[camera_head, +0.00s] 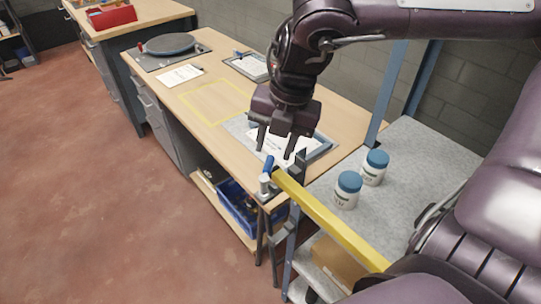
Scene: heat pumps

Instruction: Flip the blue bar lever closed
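The blue bar lever (268,164) is a short blue handle at the near corner of the workbench. It points up from a silver cylindrical fitting (264,185) near the left end of a yellow bar (330,222). My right gripper (275,147) hangs above the lever, pointing down, with its two fingers apart and nothing visible between them. In the picture its fingertips are just above the lever's top; I cannot tell whether they touch it. My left gripper is not in view.
The yellow bar runs across the front of a grey cart (405,185) carrying two white jars with blue lids (347,190) (374,167). A tray with paper (318,148) lies behind my gripper on the wooden workbench (165,92). A blue crate (235,203) sits below.

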